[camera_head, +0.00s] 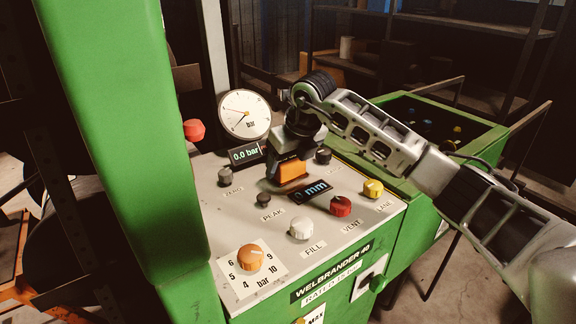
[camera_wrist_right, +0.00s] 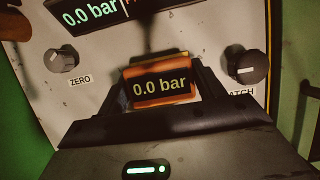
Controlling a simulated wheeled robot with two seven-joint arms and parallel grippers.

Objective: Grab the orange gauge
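The orange gauge (camera_head: 293,171) is a small orange block at the sloping control panel, under my right gripper (camera_head: 288,163). In the right wrist view the gauge (camera_wrist_right: 160,88) shows a dark display reading 0.0 bar, between the two dark fingers of my right gripper (camera_wrist_right: 160,85). The fingers flank it closely on both sides; I cannot tell whether they press on it. The gripper hides part of the gauge in the head view, and whether its underside touches the panel is unclear. My left gripper is not in view.
The panel (camera_head: 222,200) carries several knobs, including a red one (camera_head: 340,206), a yellow one (camera_head: 373,188) and an orange dial (camera_head: 250,258). A round white dial (camera_head: 244,115) stands behind. A green post (camera_head: 130,130) rises at left. A green bin (camera_head: 470,150) stands at right.

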